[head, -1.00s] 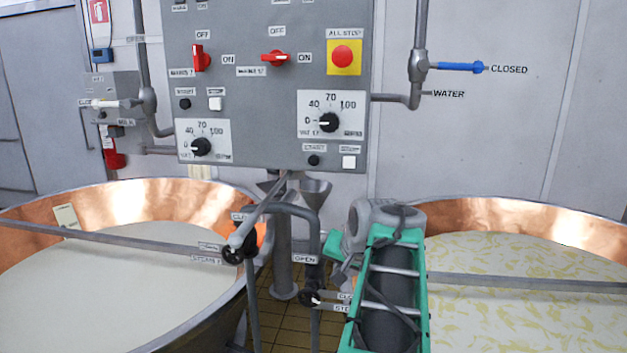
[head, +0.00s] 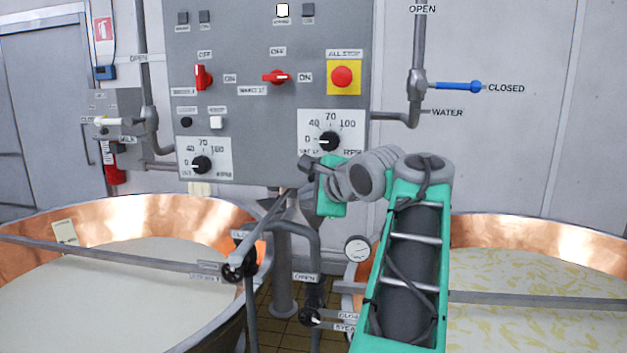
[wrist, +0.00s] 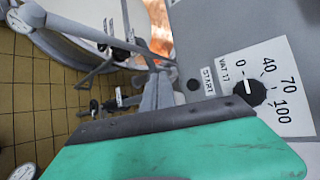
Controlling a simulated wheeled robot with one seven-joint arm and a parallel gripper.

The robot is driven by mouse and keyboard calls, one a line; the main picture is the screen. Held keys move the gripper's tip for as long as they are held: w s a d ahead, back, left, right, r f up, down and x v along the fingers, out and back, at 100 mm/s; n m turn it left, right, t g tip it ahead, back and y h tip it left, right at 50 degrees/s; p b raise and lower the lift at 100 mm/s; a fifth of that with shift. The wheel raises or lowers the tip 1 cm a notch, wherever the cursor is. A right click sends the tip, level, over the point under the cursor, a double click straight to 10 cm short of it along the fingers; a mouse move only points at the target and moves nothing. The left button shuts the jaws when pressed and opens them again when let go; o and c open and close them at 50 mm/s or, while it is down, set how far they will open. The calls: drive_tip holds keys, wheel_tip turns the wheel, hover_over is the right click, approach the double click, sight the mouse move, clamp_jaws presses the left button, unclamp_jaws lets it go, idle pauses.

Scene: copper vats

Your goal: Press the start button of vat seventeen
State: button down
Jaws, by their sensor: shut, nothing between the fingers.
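The grey control panel (head: 255,110) hangs between two copper vats. The dial marked vat 17 (wrist: 250,92) shows in the wrist view, pointing near 0; it is the right dial (head: 330,140) in the head view. Beside it is the small black start button (wrist: 192,85), with its START label (wrist: 208,80). In the head view my gripper and wrist hide this button. My gripper (head: 307,162) is shut and empty, held at the panel's lower right, just below the dial. In the wrist view its green body fills the bottom. Whether it touches the panel I cannot tell.
The left dial (head: 201,164) has its own black button (head: 186,122) and white button (head: 216,122). A red all-stop button (head: 341,76) and red switches sit higher. Pipes with a blue-handled valve (head: 455,86) stand right. Steam valves (head: 240,266) and pipes crowd below the panel.

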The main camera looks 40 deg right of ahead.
drive_tip(key=w+d+p, duration=0.4)
drive_tip(key=w+d, duration=0.1)
drive_tip(key=d, duration=0.1)
drive_tip(key=shift+d+p, duration=0.3)
drive_tip(key=shift+d, duration=0.05)
drive_tip(key=shift+w, duration=0.1)
drive_tip(key=shift+w+d+r+p, duration=0.1)
drive_tip(key=shift+d+p, duration=0.05)
drive_tip(key=shift+p, duration=0.25)
idle(1.4)
drive_tip(key=shift+w+d, duration=0.2)
